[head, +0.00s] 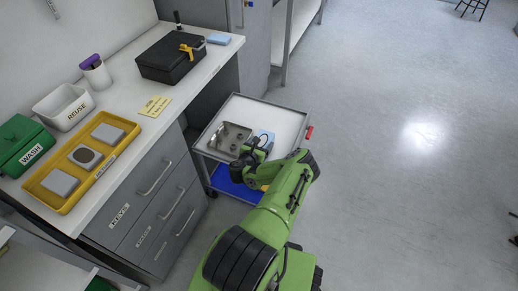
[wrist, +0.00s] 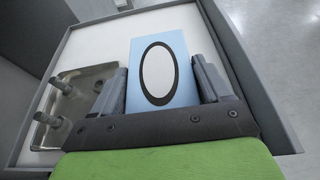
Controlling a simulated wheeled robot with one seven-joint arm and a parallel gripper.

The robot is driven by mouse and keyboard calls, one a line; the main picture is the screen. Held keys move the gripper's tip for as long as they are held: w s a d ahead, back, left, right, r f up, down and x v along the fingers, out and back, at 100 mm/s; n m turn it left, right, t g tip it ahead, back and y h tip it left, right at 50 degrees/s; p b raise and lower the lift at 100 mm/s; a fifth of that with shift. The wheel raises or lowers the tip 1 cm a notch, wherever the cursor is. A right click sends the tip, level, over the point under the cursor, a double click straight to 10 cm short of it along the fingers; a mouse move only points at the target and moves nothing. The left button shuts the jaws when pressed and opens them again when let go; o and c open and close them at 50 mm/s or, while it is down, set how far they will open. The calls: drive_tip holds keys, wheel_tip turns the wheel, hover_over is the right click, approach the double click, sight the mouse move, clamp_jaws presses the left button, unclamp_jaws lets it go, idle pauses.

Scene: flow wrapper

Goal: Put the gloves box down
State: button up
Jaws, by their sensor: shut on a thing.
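The gloves box is light blue with a white oval ringed in black on its face. In the wrist view the gloves box (wrist: 178,52) sits between the two fingers of my gripper (wrist: 161,84), which is shut on it. In the head view a small part of the gloves box (head: 265,135) shows beside my gripper (head: 256,148), over the white top of the cart (head: 283,117); my arm hides the rest. I cannot tell whether the box touches the cart top.
A metal tray (head: 229,139) with small metal parts lies on the cart's left side. The cart's top is bare at the back and right. A counter (head: 120,92) to the left holds a black case (head: 171,57), a yellow tray (head: 62,201) and bins. Open floor lies to the right.

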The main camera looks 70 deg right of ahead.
wheel_tip(320, 180, down, 3)
drive_tip(key=shift+r+b, duration=0.1)
drive_tip(key=shift+b, duration=0.35)
drive_tip(key=shift+r, duration=0.15)
drive_tip(key=o, duration=1.1)
drive_tip(key=shift+c, duration=0.2)
drive_tip(key=shift+r, duration=0.15)
drive_tip(key=p+v, duration=0.4)
drive_tip(key=v, duration=0.8)
